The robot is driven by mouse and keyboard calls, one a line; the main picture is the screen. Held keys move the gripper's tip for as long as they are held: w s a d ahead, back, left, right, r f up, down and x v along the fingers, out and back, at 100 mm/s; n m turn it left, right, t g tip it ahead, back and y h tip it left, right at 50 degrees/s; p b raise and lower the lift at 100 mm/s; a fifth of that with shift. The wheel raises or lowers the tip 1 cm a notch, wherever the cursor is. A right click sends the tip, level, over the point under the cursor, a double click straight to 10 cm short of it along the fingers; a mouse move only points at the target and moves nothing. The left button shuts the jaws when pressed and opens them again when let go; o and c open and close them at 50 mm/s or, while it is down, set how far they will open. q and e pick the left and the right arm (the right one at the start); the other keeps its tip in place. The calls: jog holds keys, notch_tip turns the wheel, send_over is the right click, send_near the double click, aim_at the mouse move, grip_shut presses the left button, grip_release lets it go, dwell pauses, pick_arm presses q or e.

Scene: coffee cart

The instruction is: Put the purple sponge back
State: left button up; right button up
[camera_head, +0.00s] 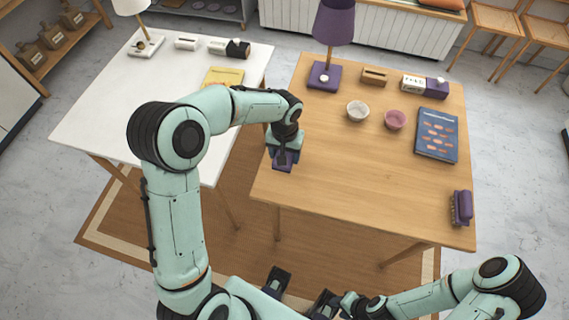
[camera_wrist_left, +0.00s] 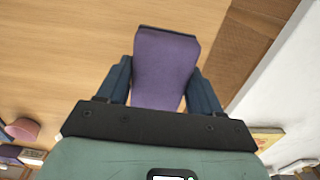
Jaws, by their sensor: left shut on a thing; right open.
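The purple sponge (camera_wrist_left: 164,68) is between the two dark blue fingers of my left gripper (camera_wrist_left: 161,88) in the left wrist view. The gripper is shut on its sides, and the sponge sticks out past the fingertips. In the head view my left gripper (camera_head: 284,152) points down over the left edge of the wooden table (camera_head: 330,190), with a little of the sponge (camera_head: 284,166) showing below it. I cannot tell whether the sponge touches the table. My right gripper (camera_head: 299,291) is open and empty, low in front of the table.
A purple brush (camera_head: 461,208) lies at the table's right edge. A blue book (camera_head: 437,135), white bowl (camera_head: 357,111), pink bowl (camera_head: 395,120) and purple lamp (camera_head: 334,25) stand farther back. A white table (camera_head: 105,115) is to the left. The wooden table's front middle is clear.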

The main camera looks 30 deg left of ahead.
pick_arm(q)
jog(key=shift+f, duration=3.05)
jog(key=shift+f, duration=0.1)
jog(key=shift+f+b, duration=0.15)
jog(key=shift+b, duration=0.2)
jog(key=o, duration=1)
jog(key=shift+r, duration=0.2)
